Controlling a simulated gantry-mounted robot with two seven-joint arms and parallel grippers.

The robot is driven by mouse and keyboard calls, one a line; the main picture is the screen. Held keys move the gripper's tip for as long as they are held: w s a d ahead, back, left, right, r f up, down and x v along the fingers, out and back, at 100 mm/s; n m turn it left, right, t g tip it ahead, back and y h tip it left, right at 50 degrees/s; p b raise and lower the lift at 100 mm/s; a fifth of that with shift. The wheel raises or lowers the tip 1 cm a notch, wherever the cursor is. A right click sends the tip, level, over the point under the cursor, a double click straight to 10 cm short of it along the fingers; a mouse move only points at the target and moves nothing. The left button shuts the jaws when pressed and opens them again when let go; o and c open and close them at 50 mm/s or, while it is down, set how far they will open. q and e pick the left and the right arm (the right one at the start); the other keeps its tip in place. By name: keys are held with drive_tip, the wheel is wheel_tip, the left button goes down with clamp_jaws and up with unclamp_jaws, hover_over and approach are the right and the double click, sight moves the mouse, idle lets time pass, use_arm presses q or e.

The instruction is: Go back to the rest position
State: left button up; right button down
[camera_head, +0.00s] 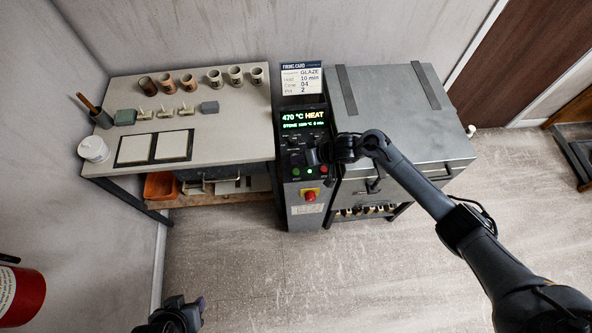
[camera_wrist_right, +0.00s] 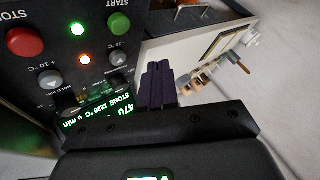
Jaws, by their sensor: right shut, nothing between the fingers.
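My right gripper (camera_head: 313,158) is over the kiln's control panel (camera_head: 296,172), close to its buttons and below the lit display (camera_head: 303,119). It is shut and empty; in the right wrist view its dark fingers (camera_wrist_right: 158,82) are together in front of the panel. Whether they touch the panel I cannot tell. The display reads 470 °C HEAT, with a STONE line under it. My left gripper (camera_head: 190,308) shows only in part at the bottom edge of the head view, low and away from the bench; its jaws are not clear.
The grey kiln (camera_head: 400,105) stands right of the panel with its lid down. The bench (camera_head: 225,122) at left holds several cups, small clay pieces and two tiles. A red emergency knob (camera_head: 310,196) sits low on the panel. A red cylinder (camera_head: 22,297) is at lower left. The front floor is clear.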

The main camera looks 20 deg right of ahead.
drive_tip(key=shift+f, duration=0.1)
drive_tip(key=s+a+f+g, duration=0.2)
drive_tip(key=s+f, duration=0.6)
drive_tip(key=s, duration=0.1)
drive_tip(key=s+a+m+t, duration=0.1)
drive_tip(key=s+a+m, duration=0.1)
drive_tip(key=s+a, duration=1)
drive_tip(key=s+d+r+n+g+h, duration=0.1)
drive_tip(key=s+d+r+h, duration=0.3)
drive_tip(key=d+r, duration=0.45)
drive_tip(key=s+d+r+n+h, duration=0.1)
drive_tip(key=s+d+r+h, duration=0.2)
drive_tip(key=s+d+r, duration=0.45)
wheel_tip(320, 180, up, 21)
drive_tip(key=w+d+n+p, duration=0.1)
drive_tip(key=p, duration=2)
drive_tip(key=shift+w+d+r, duration=0.15)
drive_tip(key=shift+w+d, duration=0.05)
drive_tip(key=shift+d, duration=0.1)
